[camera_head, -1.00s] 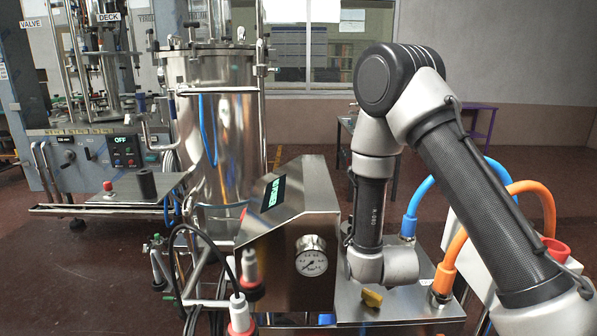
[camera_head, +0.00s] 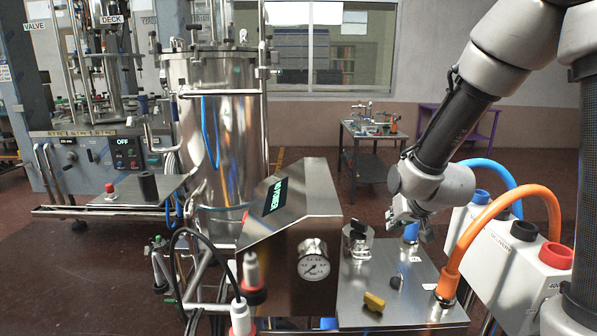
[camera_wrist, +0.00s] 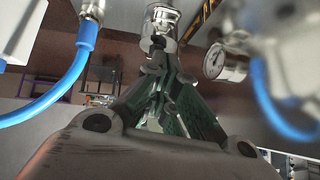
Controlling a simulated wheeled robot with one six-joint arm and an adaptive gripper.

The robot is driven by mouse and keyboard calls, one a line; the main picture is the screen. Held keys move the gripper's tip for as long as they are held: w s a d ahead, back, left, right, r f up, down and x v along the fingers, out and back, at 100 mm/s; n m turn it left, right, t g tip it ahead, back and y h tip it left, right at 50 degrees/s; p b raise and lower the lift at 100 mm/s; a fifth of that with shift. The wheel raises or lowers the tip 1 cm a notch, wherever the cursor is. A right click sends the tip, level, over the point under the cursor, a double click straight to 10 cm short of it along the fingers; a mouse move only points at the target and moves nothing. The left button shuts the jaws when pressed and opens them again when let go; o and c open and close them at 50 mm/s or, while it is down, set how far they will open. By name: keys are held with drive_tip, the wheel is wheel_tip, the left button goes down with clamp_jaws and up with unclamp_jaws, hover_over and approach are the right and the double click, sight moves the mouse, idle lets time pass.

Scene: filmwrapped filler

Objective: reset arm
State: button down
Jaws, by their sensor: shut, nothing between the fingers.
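The fingertips are small and partly unclear in the head view. My arm bends in from the right edge of the head view.
The plate carries a yellow handle (camera_head: 373,303), a steel fitting with a black knob (camera_head: 357,238), and orange (camera_head: 470,235) and blue (camera_head: 515,180) hoses to a white box (camera_head: 510,260). Left stand a steel cabinet with gauge (camera_head: 313,260) and a tank (camera_head: 225,120). A side table (camera_head: 370,150) stands behind.

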drive_tip(key=s+d+r+g, duration=0.1)
drive_tip(key=s+d+r, duration=0.2)
drive_tip(key=s, duration=0.6)
drive_tip(key=s+d+r+g+h, duration=0.1)
drive_tip(key=s+d+r, duration=0.3)
drive_tip(key=s, duration=0.5)
drive_tip(key=s+d+r+g, duration=0.2)
drive_tip(key=s+d+r, duration=0.2)
drive_tip(key=s+r, duration=0.3)
drive_tip(key=shift+s+d+h, duration=0.15)
drive_tip(key=shift+s+h, duration=0.15)
drive_tip(key=shift+s, duration=0.95)
